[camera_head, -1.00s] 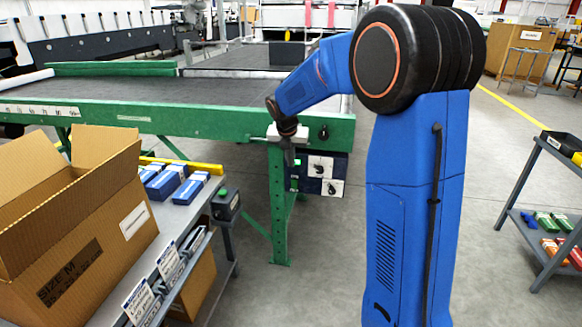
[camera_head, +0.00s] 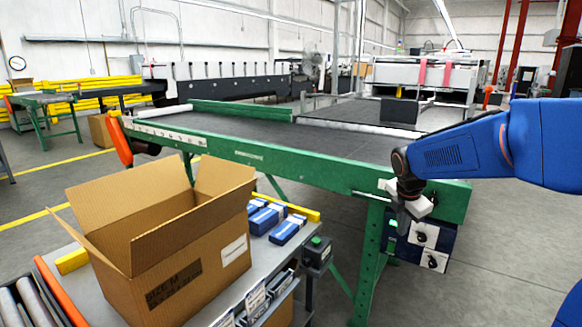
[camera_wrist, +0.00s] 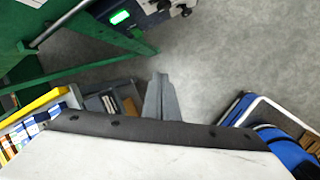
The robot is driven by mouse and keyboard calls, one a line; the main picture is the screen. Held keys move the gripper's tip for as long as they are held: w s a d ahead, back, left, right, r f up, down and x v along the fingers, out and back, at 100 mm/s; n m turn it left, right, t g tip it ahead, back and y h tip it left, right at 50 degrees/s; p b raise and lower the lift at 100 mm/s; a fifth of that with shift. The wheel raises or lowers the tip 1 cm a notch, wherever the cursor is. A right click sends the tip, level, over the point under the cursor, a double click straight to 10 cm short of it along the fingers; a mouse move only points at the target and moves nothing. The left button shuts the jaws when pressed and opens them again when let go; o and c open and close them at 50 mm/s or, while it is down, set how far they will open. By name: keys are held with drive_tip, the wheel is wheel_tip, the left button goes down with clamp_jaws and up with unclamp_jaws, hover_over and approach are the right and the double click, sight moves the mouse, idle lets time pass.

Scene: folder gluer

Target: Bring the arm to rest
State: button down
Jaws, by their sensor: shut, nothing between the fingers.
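My blue arm (camera_head: 470,150) reaches in from the right side of the head view. My gripper (camera_head: 399,222) hangs at its end, pointing down, in front of the near right corner of the green conveyor table (camera_head: 255,156). In the wrist view my gripper (camera_wrist: 163,90) shows as grey fingers close together, with nothing between them, above bare grey floor. In the head view the fingertips are small and hard to make out against the control box (camera_head: 425,240) behind them.
An open cardboard box (camera_head: 200,255) stands on a grey bench at lower left. Blue-and-white cartons (camera_head: 288,229) lie beside it, near a small box with a green button (camera_head: 317,252). The floor at lower right (camera_head: 495,265) is mostly clear.

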drive_tip(key=s+a+f+m+y, duration=0.1)
drive_tip(key=s+a+m, duration=0.1)
drive_tip(key=s+m, duration=0.9)
drive_tip(key=s+a+m+t+y, duration=0.1)
drive_tip(key=s+m, duration=1)
drive_tip(key=s, duration=1.2)
drive_tip(key=shift+a+f, duration=0.4)
drive_tip(key=shift+a, duration=0.5)
